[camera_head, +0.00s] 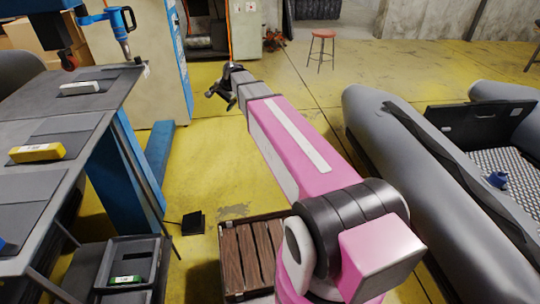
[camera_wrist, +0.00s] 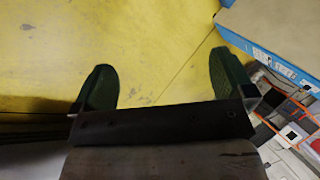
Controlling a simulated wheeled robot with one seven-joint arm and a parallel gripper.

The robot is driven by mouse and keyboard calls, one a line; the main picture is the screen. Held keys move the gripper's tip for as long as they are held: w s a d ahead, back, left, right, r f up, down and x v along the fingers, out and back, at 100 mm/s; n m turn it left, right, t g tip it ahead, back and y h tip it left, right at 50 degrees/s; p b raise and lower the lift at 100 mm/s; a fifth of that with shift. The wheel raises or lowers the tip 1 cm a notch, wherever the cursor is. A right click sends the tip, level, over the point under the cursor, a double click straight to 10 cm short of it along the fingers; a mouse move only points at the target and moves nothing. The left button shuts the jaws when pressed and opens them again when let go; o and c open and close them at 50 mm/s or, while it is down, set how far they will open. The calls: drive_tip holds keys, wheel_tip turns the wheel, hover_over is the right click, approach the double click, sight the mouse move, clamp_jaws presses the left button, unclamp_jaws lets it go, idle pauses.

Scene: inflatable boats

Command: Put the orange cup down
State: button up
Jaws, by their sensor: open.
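I see no orange cup in either view. My gripper (camera_wrist: 160,78) is open in the wrist view. Its two dark green fingers stand wide apart, with only yellow floor between them. In the head view my gripper (camera_head: 222,90) is small and dark at the far end of my outstretched pink arm. It is above the yellow floor, to the right of the grey workbench and apart from it.
The grey workbench (camera_head: 88,103) on the left carries a yellow box (camera_head: 37,152) and a white box (camera_head: 80,88). A grey inflatable boat (camera_head: 400,150) lies right. A wooden crate (camera_head: 250,255) is below my arm. A red stool (camera_head: 322,34) stands behind. Open floor surrounds it.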

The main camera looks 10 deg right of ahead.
drive_tip(key=s+d+f+n+g+h, duration=0.1)
drive_tip(key=s+d+f+n, duration=0.1)
drive_tip(key=s+d+f, duration=0.3)
drive_tip(key=s+d+f+n+g+h, duration=0.1)
drive_tip(key=s+d+f+n, duration=0.2)
drive_tip(key=s, duration=1)
drive_tip(key=s+d+f+n+g+h, duration=0.2)
drive_tip(key=s+d+f+n, duration=0.1)
drive_tip(key=s+d+f, duration=0.5)
drive_tip(key=shift+s, duration=1.1)
drive_tip(key=shift+a, duration=0.1)
